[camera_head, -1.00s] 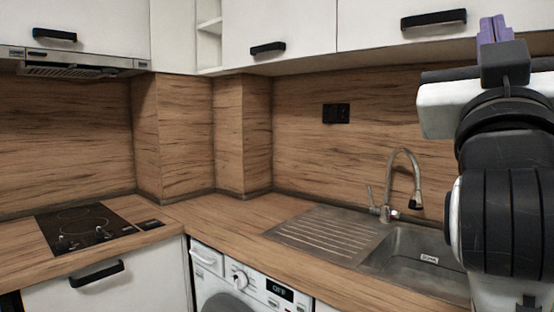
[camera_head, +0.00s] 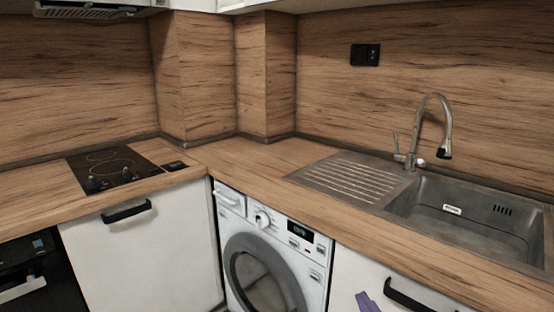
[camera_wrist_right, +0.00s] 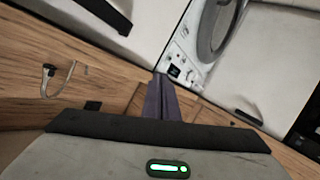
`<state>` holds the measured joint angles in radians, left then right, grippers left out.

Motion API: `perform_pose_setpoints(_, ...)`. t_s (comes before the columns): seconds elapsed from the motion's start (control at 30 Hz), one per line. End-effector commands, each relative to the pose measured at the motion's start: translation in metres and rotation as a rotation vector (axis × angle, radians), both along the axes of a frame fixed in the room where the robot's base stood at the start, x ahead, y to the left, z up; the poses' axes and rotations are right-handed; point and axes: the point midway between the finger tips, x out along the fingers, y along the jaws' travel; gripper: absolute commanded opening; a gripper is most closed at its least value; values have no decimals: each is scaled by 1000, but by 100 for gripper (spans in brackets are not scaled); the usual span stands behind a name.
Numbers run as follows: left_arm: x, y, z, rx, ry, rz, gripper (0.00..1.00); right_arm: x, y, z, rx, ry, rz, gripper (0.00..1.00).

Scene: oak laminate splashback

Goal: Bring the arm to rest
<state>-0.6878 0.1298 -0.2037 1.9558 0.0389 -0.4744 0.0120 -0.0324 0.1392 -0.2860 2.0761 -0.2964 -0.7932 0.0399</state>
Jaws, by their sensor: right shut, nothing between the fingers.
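My right gripper shows only as purple fingertips (camera_head: 367,302) at the bottom edge of the head view. They are in front of the white cabinet door below the sink. In the right wrist view the purple fingers (camera_wrist_right: 163,100) are together with nothing between them. The rest of my right arm is out of the head view. My left gripper is in neither view.
A wooden counter (camera_head: 225,160) runs around the corner. It bears a black hob (camera_head: 112,168) and a steel sink (camera_head: 465,215) with a tap (camera_head: 447,120). Below are a washing machine (camera_head: 262,262) and a cabinet handle (camera_head: 408,296) close to the fingertips.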

Motion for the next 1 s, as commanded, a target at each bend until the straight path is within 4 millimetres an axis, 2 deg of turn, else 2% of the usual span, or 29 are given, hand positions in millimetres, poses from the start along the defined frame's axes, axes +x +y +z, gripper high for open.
perform_pose_setpoints(0.03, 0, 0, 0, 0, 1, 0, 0, -21, 3, -41, 30, 74, 16, 0)
perform_pose_setpoints(0.1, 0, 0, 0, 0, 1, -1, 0, -50, 8, -87, 75, 156, 32, 0)
perform_pose_setpoints(0.17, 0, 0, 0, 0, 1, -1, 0, -78, 11, -123, 116, 224, 41, 0)
perform_pose_setpoints(0.2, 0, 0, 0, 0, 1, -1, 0, -98, 13, -146, 143, 269, 44, 0)
perform_pose_setpoints(0.3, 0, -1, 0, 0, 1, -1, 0, -150, 16, -193, 211, 371, 42, 0)
perform_pose_setpoints(0.4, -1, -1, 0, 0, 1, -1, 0, -195, 18, -227, 266, 451, 29, 0)
perform_pose_setpoints(0.5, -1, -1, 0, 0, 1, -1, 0, -227, 19, -246, 305, 501, 17, 0)
perform_pose_setpoints(0.6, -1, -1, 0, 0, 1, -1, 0, -245, 18, -255, 325, 528, 8, 0)
perform_pose_setpoints(1.0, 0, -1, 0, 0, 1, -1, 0, -248, 18, -257, 330, 533, 6, 0)
